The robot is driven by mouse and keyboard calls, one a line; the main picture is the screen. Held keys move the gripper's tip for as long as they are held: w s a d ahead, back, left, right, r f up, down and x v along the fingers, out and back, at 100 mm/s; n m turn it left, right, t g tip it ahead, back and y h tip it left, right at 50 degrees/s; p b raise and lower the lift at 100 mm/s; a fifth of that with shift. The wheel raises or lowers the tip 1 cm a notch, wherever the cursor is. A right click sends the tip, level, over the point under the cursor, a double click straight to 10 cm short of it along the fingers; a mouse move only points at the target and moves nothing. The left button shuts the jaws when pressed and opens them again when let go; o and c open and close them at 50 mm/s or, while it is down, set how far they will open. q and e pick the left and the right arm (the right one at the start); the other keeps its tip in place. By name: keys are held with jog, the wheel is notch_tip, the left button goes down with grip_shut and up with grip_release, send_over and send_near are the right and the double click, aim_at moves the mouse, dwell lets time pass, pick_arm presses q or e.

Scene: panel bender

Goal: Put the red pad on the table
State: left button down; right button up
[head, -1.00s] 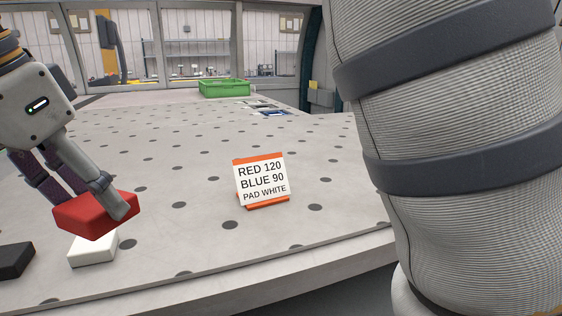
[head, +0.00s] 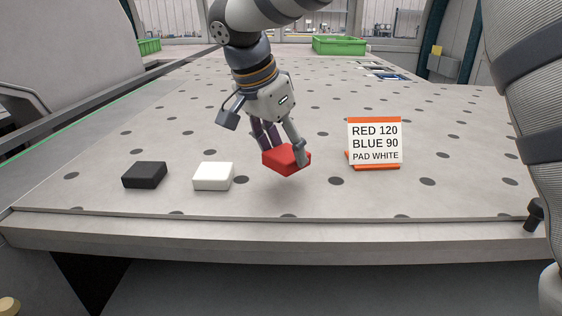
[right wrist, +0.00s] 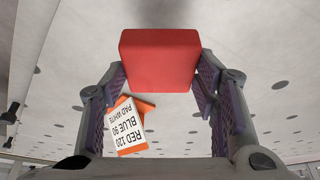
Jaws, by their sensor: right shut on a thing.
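The red pad (head: 283,159) is a small red block, held slightly tilted just above the perforated table (head: 330,203), with a faint shadow under it. My right gripper (head: 284,152) comes down from above and is shut on it. In the right wrist view, the red pad (right wrist: 160,60) sits between the fingertips (right wrist: 160,75), gripped at its sides. The white pad (head: 213,176) lies on the table left of the red pad, and the black pad (head: 145,175) lies further left. My left gripper is not in view.
An orange and white sign (head: 375,143) stands right of the red pad; it also shows in the right wrist view (right wrist: 125,128). A green crate (head: 339,45) stands at the back. A small dark fitting (head: 535,214) is at the front right edge. The table between sign and crate is mostly clear.

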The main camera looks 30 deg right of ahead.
aim_at(281, 154)
jog(key=shift+w+d+f, duration=0.1)
jog(key=shift+d+f, duration=0.1)
jog(key=shift+f, duration=1.7)
jog(key=o, duration=1.2)
jog(key=v, duration=1.2)
jog(key=shift+w+r, duration=0.1)
